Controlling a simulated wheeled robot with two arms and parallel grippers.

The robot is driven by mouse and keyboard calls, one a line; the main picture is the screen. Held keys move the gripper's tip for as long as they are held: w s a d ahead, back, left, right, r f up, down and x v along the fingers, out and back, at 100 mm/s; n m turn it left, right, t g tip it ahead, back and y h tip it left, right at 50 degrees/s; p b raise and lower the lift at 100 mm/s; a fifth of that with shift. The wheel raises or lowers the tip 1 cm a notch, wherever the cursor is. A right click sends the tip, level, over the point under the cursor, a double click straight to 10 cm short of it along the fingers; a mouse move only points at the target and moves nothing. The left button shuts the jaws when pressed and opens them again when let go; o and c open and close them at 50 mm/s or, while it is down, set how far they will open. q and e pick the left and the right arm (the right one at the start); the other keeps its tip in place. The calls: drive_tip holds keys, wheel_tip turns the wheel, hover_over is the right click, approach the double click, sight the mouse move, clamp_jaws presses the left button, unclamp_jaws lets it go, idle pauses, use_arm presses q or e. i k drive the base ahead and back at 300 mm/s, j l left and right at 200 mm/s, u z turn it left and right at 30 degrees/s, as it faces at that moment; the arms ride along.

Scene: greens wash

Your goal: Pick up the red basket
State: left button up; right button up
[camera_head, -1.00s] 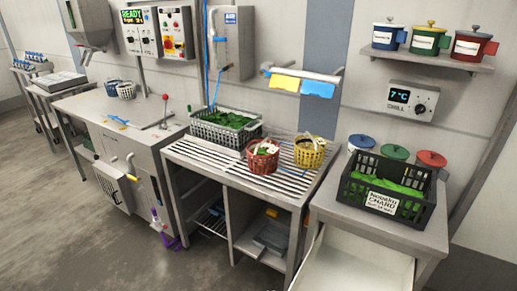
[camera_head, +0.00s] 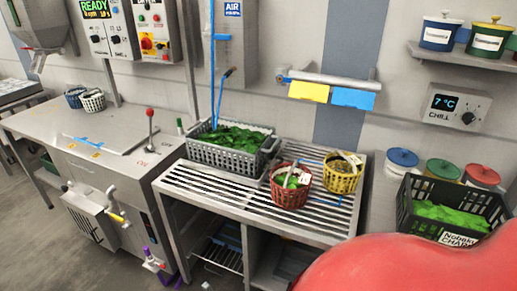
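The red basket (camera_head: 290,187) stands upright on the slatted metal rack (camera_head: 225,196), near its middle. It holds some green leaves and has a pale tag at its rim. A yellow basket (camera_head: 342,174) stands just to its right and a little behind. A grey crate of greens (camera_head: 233,144) stands behind it to the left. Neither of my grippers is in view. A smooth red rounded part of my own body fills the bottom right corner and hides the counter there.
A black crate of greens (camera_head: 408,205) stands on the right counter, in front of lidded blue, green and red pots (camera_head: 402,158). A rail with yellow and blue cloths (camera_head: 352,98) sticks out from the wall above the rack. The rack's front left slats are clear.

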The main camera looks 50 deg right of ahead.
sight(289, 192)
drive_tip(key=i+z, duration=0.7)
drive_tip(key=i+j+z, duration=0.1)
drive_tip(key=z, duration=0.3)
drive_tip(key=i, duration=0.05)
